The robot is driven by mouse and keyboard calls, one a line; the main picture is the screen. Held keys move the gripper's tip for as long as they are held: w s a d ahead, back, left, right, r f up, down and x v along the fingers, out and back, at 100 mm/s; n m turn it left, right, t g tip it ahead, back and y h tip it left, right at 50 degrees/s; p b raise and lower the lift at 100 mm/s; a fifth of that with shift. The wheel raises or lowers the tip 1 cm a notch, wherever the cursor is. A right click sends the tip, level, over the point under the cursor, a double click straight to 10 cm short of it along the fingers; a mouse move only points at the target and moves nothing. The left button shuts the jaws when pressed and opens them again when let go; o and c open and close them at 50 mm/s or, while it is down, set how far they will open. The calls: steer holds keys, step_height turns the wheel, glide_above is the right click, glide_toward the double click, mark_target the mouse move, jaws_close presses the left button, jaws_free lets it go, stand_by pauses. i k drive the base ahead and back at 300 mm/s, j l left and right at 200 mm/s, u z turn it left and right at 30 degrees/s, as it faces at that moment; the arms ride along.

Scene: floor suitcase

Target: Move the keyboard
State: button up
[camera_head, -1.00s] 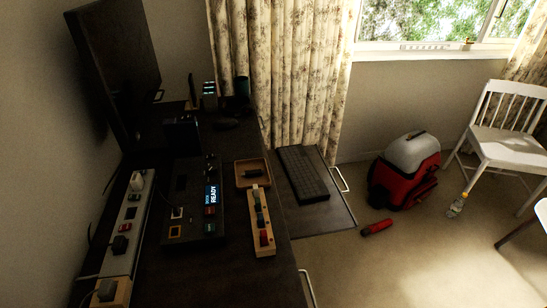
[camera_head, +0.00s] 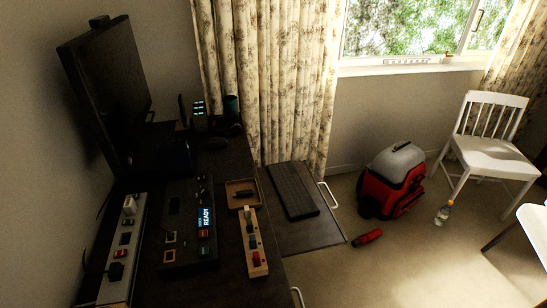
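The keyboard (camera_head: 293,191) is a long dark slab with rows of keys. It lies flat on a dark pull-out tray (camera_head: 311,238) that sticks out to the right of the dark desk (camera_head: 226,281). The tray has a pale metal handle (camera_head: 328,194) on its right edge. Nothing touches the keyboard from above. My gripper is not in the head view.
On the desk stand a monitor (camera_head: 106,88), a device reading READY (camera_head: 190,226), a wooden block strip (camera_head: 252,243), a small wooden tray (camera_head: 241,193) and a power strip (camera_head: 123,245). A red-grey case (camera_head: 392,180), red cylinder (camera_head: 367,238), bottle (camera_head: 444,213) and white chair (camera_head: 491,153) occupy the floor.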

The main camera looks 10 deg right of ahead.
mark_target(299, 203)
steer(key=z, duration=0.5)
steer(key=i+z, duration=0.25)
steer(key=i, duration=1)
steer(key=i+u, duration=0.25)
steer(key=i, duration=0.15)
steer(key=i+l+u, duration=0.25)
steer(key=i, duration=0.15)
steer(key=i+l+u, duration=0.25)
steer(key=i, duration=0.15)
steer(key=u, duration=0.6)
